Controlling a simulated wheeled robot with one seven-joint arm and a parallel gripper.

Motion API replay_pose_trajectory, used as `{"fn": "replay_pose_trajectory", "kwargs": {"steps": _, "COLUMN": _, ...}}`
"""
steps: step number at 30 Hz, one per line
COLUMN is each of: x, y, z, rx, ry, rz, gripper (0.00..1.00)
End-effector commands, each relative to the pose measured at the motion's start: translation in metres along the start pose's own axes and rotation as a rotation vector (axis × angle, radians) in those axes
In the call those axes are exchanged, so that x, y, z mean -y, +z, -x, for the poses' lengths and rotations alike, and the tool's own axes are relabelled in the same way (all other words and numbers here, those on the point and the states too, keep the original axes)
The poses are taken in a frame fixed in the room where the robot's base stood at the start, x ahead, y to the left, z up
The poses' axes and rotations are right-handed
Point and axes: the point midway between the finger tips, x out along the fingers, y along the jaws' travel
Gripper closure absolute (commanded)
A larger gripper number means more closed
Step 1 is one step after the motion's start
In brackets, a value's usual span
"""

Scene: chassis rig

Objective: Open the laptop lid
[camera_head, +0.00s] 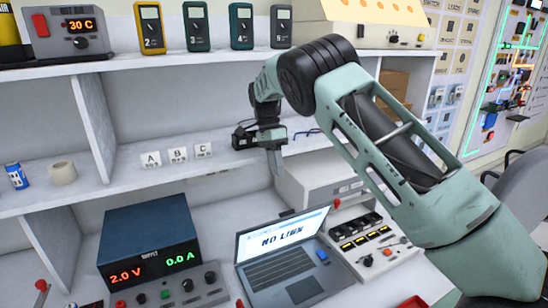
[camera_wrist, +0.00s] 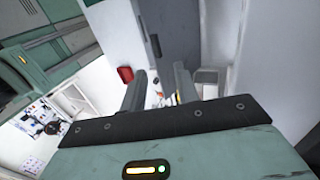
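The laptop (camera_head: 280,262) stands on the lower bench in the head view. Its lid (camera_head: 283,233) is raised and leans back, with the screen facing out and showing "NO LINK". The keyboard half lies flat in front of it. My gripper (camera_head: 274,162) is above and behind the lid, near the shelf's front edge, pointing down and apart from the laptop. In the wrist view my gripper (camera_wrist: 159,78) has its two fingers spread with a gap and nothing clearly held. I cannot identify the laptop in the wrist view.
A power supply (camera_head: 149,247) stands left of the laptop. A switch panel (camera_head: 368,243) is close on its right. Label cards (camera_head: 177,155) stand on the middle shelf (camera_head: 125,185), near my gripper's height. Several meters (camera_head: 196,26) line the top shelf. A chair (camera_head: 520,190) is at right.

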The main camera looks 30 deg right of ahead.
Motion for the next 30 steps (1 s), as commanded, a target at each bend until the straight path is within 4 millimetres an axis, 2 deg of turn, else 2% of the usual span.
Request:
{"fn": "replay_pose_trajectory", "kwargs": {"steps": 3, "x": 0.0, "y": -0.001, "z": 0.02, "rx": -0.001, "ry": -0.001, "rz": 0.0, "gripper": 0.69}}
{"fn": "replay_pose_trajectory", "kwargs": {"steps": 9, "x": -0.001, "y": -0.001, "z": 0.038, "rx": -0.001, "ry": 0.001, "rz": 0.0, "gripper": 0.69}}
{"fn": "replay_pose_trajectory", "kwargs": {"steps": 19, "x": -0.002, "y": -0.001, "z": 0.042, "rx": -0.001, "ry": 0.004, "rz": -0.001, "gripper": 0.69}}
{"fn": "replay_pose_trajectory", "kwargs": {"steps": 20, "x": -0.002, "y": -0.001, "z": 0.042, "rx": -0.001, "ry": 0.004, "rz": -0.001, "gripper": 0.75}}
{"fn": "replay_pose_trajectory", "kwargs": {"steps": 21, "x": -0.002, "y": -0.001, "z": 0.042, "rx": -0.001, "ry": 0.003, "rz": 0.001, "gripper": 0.86}}
{"fn": "replay_pose_trajectory", "kwargs": {"steps": 23, "x": -0.003, "y": -0.002, "z": 0.042, "rx": 0.002, "ry": -0.002, "rz": 0.008, "gripper": 1.0}}
{"fn": "replay_pose_trajectory", "kwargs": {"steps": 30, "x": -0.022, "y": -0.018, "z": 0.037, "rx": 0.022, "ry": -0.083, "rz": 0.161, "gripper": 1.0}}
